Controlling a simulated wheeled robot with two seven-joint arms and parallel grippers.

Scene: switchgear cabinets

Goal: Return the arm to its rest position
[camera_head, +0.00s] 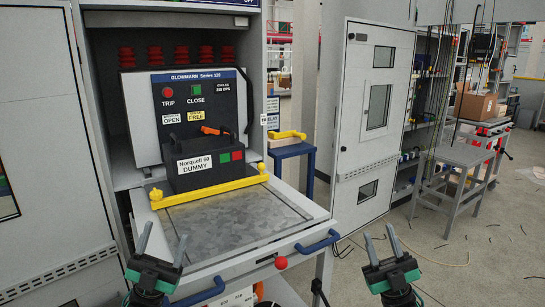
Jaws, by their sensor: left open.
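My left gripper (159,243) is at the lower left, in front of the front edge of the pull-out tray (235,222). Its two grey fingers point up and stand apart, with nothing between them. My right gripper (380,245) is at the lower middle right, to the right of the tray and over the floor. Its fingers are also spread, with nothing between them. Both grippers appear clear of the cabinet equipment. Only the ends of my arms show at the bottom edge.
A black unit labelled Norquell 60 DUMMY (203,160) sits on the tray behind a yellow bar (208,191). Blue handles (318,242) and a red knob (281,262) are on the tray front. The open cabinet door (372,115) stands right.

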